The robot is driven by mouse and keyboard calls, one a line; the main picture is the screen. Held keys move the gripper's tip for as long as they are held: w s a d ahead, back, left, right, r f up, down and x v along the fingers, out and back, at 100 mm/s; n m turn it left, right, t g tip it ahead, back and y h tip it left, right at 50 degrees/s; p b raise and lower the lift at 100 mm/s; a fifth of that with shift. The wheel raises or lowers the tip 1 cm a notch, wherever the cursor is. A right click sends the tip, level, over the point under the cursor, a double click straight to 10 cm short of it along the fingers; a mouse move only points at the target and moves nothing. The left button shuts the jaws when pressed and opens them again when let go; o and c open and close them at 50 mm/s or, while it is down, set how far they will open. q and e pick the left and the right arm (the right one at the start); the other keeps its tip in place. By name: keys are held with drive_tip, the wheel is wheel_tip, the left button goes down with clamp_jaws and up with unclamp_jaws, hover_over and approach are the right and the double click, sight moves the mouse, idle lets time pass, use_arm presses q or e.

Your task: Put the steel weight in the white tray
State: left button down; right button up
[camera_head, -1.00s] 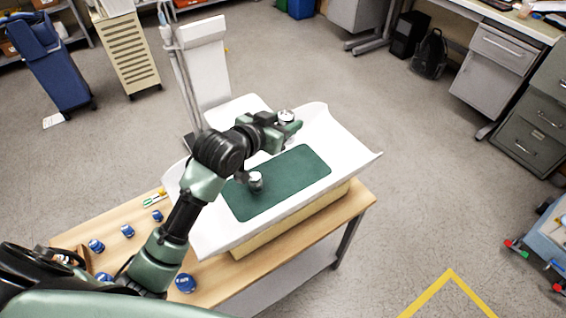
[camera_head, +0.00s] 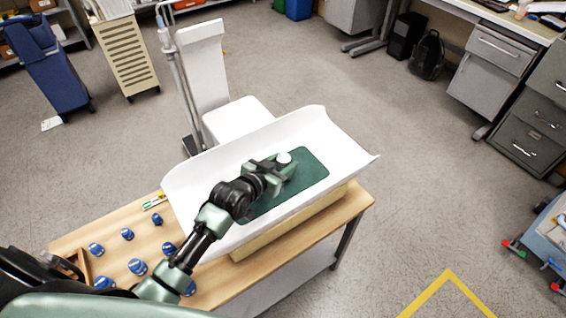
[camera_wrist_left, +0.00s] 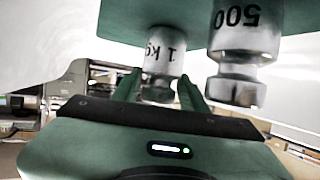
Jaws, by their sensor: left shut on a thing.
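The white tray (camera_head: 225,158), a curved trough with a green mat (camera_head: 312,167), sits on the wooden table. My left gripper (camera_head: 282,162) is over the mat and shut on a steel weight (camera_head: 284,158). In the left wrist view the held weight (camera_wrist_left: 164,62) is marked "1 k…" and stands between the green fingers (camera_wrist_left: 160,92). Its base is at or just above the mat; I cannot tell if they touch. A second steel weight (camera_wrist_left: 238,50), marked "500", stands beside it on the mat. My arm hides that one in the head view.
Several blue items (camera_head: 127,234) stand on the left part of the wooden table (camera_head: 225,290). A white chair-like scale (camera_head: 235,115) with a pole stands behind the tray. Open floor (camera_head: 450,200) lies to the right.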

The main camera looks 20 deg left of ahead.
use_arm(q)
drive_tip(key=shift+w+r, duration=0.1)
drive_tip(key=shift+r, duration=0.05)
drive_tip(key=c, duration=0.8)
unclamp_jaws()
drive_tip(key=shift+f, duration=0.25)
drive_tip(key=shift+o, duration=0.2)
drive_tip(key=shift+r, duration=0.2)
drive_tip(key=shift+s+a, duration=0.1)
drive_tip(key=shift+s, duration=0.4)
drive_tip(key=b+v, duration=0.1)
drive_tip(key=v, duration=1)
drive_tip(key=shift+r, duration=0.15)
